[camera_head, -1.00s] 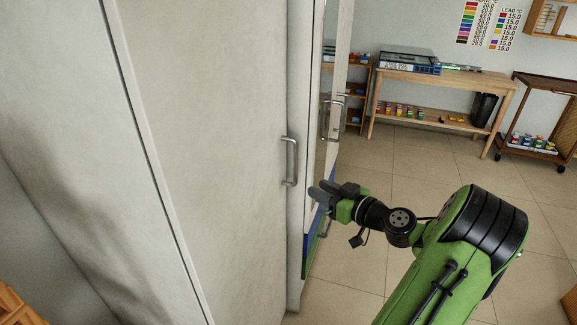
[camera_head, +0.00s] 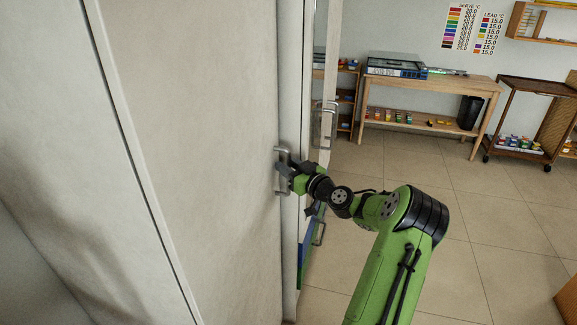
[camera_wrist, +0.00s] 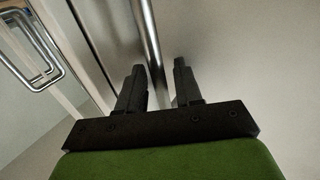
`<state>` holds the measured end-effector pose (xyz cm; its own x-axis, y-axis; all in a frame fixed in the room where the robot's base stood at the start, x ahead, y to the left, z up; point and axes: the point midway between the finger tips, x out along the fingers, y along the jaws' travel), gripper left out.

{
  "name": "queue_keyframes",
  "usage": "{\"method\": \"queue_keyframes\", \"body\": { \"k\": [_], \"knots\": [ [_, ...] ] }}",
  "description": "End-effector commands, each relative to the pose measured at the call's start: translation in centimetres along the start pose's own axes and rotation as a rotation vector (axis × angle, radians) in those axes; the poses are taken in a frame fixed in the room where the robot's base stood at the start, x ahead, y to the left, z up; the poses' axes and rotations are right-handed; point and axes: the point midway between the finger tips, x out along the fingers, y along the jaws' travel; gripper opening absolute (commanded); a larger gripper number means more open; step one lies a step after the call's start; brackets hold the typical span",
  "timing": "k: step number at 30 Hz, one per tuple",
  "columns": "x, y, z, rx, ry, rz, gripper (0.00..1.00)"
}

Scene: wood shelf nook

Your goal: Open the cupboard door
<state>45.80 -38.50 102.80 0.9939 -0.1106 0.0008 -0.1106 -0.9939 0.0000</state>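The cupboard door (camera_head: 200,130) is a pale, worn panel in the head view and looks shut. Its upright metal bar handle (camera_head: 281,187) is near the door's right edge. My gripper (camera_head: 283,170) is at the handle, partly covering its middle. In the wrist view the handle bar (camera_wrist: 152,40) runs down between the two black fingers of my gripper (camera_wrist: 159,84). The fingers are apart, with a visible gap on the right side of the bar. The bar lies closer to the left finger; I cannot tell whether they touch.
Another metal handle (camera_head: 326,125) is on a panel just beyond the door; it also shows at the wrist view's left (camera_wrist: 40,55). A wooden table (camera_head: 425,85) and a wheeled cart (camera_head: 530,115) stand at the back.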

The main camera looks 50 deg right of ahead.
Motion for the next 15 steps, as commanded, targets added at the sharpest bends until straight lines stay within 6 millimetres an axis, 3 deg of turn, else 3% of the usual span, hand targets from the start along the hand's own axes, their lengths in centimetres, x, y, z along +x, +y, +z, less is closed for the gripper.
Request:
{"method": "queue_keyframes", "body": {
  "k": [6,13,15],
  "knots": [
    [0.08,0.01,0.05,0.001,-0.001,0.0,0.35],
    [0.05,0.01,0.05,0.0,-0.001,0.0,0.01],
    [0.04,0.01,0.05,0.0,-0.001,0.0,0.0]
  ]
}}
